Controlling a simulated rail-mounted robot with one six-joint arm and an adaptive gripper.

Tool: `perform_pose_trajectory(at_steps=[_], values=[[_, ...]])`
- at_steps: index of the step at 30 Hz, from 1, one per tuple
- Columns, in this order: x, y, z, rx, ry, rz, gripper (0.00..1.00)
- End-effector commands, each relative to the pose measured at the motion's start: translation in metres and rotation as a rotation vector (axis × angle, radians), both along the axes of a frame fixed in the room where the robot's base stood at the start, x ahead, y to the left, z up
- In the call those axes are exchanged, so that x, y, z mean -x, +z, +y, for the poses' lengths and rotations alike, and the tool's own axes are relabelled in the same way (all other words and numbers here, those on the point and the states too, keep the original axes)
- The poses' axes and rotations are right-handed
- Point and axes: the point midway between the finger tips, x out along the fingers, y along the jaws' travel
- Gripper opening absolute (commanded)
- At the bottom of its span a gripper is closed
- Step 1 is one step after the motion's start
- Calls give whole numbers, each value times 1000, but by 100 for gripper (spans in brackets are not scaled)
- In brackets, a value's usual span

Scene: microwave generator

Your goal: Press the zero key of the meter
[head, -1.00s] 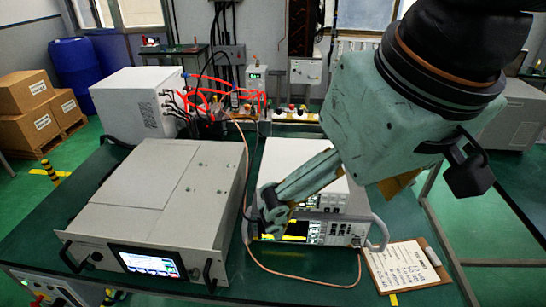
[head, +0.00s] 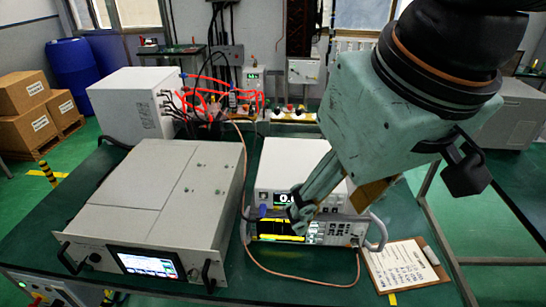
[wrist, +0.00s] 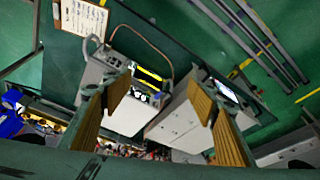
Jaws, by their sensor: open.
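The meter (head: 270,178) is a white box with a dark display on its front that reads a digit beginning "0." It sits on top of a second instrument (head: 340,232) with a yellow-lit screen and side handles. My gripper (head: 299,222) is in front of the meter's front panel, right of the shown digits, and covers part of the panel. The zero key cannot be made out. In the wrist view my gripper (wrist: 160,95) has its two fingers wide apart with nothing between them, and the meter (wrist: 127,120) shows behind the left finger. Contact cannot be told.
A large grey unit (head: 160,190) with a lit touchscreen stands left of the meter. A copper-coloured cable (head: 300,281) loops in front. A clipboard (head: 403,265) lies to the right. A white box (head: 120,105) with red cables stands behind.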

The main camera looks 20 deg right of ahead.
Motion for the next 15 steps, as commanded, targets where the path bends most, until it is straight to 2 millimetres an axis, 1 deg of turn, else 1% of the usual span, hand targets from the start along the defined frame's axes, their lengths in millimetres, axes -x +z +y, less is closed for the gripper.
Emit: perform_pose_trajectory(at_steps=[1, 2, 15], values=[[0, 0, 0, 0, 0, 0, 48], [0, 0, 0, 0, 0, 0, 45], [0, 0, 0, 0, 0, 0, 5]])
